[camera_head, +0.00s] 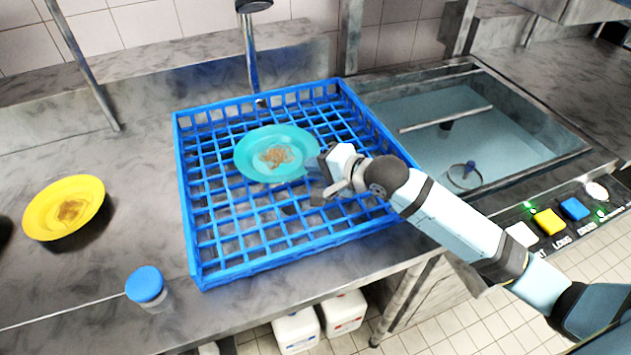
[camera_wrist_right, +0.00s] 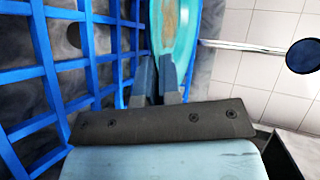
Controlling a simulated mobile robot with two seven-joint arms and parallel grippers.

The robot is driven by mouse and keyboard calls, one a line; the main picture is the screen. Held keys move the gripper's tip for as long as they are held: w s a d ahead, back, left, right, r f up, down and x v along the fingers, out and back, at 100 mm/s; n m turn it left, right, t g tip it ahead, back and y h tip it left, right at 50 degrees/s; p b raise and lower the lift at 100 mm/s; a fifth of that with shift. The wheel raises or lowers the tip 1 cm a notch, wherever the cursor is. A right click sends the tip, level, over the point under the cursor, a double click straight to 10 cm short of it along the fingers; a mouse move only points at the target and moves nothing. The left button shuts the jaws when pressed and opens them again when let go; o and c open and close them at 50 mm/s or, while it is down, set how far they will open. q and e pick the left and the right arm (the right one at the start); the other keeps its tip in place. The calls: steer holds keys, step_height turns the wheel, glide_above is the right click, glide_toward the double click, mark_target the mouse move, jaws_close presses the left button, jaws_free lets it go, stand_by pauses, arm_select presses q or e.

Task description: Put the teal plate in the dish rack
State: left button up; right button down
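The teal plate (camera_head: 250,155), with a brown food smear in its middle, is within the outline of the blue dish rack (camera_head: 222,272), face up and roughly flat. I cannot tell whether it rests on the grid or hangs just above it. My right gripper (camera_head: 318,168) reaches in from the right over the rack. Its fingers are close together on the plate's right rim. In the right wrist view the teal plate (camera_wrist_right: 182,45) runs up from between the gripper's two fingers (camera_wrist_right: 160,75). My left gripper is not in view.
A yellow plate (camera_head: 38,217) with a brown smear lies on the counter at left. A blue-capped jar (camera_head: 146,285) stands by the rack's front left corner. A sink basin (camera_head: 480,125) is at right, and a tap (camera_head: 252,60) rises behind the rack. Coloured buttons (camera_head: 549,221) line the right front edge.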

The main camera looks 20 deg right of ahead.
steer(key=shift+f, duration=2.2)
steer(key=shift+f, duration=0.15)
steer(key=c, duration=1.3)
jaws_free()
steer(key=shift+s, duration=0.1)
steer(key=v, duration=1.2)
